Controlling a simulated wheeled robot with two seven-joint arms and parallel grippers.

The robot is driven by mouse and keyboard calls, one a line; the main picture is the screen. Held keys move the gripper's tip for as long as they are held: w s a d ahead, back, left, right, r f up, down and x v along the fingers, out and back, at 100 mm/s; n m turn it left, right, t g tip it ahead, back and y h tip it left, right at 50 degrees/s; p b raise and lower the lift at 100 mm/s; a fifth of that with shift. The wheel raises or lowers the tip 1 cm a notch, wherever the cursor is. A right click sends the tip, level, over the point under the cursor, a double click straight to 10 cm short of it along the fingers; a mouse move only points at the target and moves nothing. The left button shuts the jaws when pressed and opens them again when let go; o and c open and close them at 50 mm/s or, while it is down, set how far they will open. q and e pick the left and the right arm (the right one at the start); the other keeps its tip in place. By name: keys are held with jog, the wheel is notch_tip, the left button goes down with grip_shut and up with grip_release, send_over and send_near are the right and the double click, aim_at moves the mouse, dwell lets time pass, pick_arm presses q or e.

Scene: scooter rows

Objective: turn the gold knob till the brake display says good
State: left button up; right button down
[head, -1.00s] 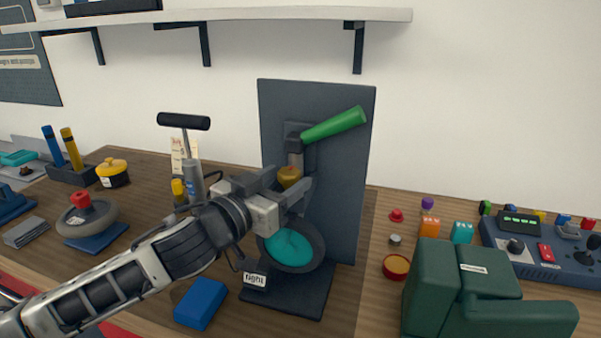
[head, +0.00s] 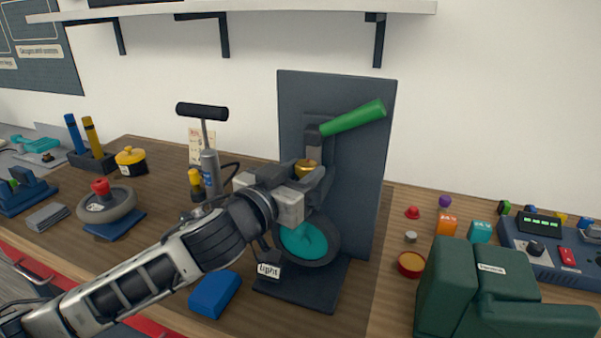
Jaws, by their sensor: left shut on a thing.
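The gold knob (head: 306,165) sits on the dark upright panel (head: 345,95), below a green lever (head: 354,118). My left gripper (head: 308,176) is shut on the knob, and its fingers hide much of it. Below the gripper is a dark wheel with a teal centre (head: 303,240), on the stand's dark base (head: 310,290). A small white display (head: 269,270) at the base's front left carries a word that looks like "tight". My right gripper is not in view.
A blue block (head: 214,294) lies in front of the stand. A grey pump with a black handle (head: 203,112) stands to the left. A bulky green device (head: 470,290) and a small red pot (head: 411,265) are at the right. A shelf (head: 300,9) hangs above.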

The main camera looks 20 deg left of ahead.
pick_arm(q)
jog(key=n+y, duration=0.2)
jog(key=y, duration=0.1)
jog(key=n+y+b, duration=0.1)
jog(key=y, duration=0.1)
jog(key=shift+d+f+n+t, duration=0.1)
jog(key=shift+d+n+t, duration=0.2)
jog(key=shift+n+y+b, duration=0.3)
jog(key=shift+n+y, duration=0.3)
jog(key=shift+y, duration=0.9)
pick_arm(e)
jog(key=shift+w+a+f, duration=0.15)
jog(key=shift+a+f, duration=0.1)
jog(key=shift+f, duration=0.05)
pick_arm(q)
jog(key=shift+n+y, duration=0.3)
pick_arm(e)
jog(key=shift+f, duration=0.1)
pick_arm(q)
jog(key=o, duration=1)
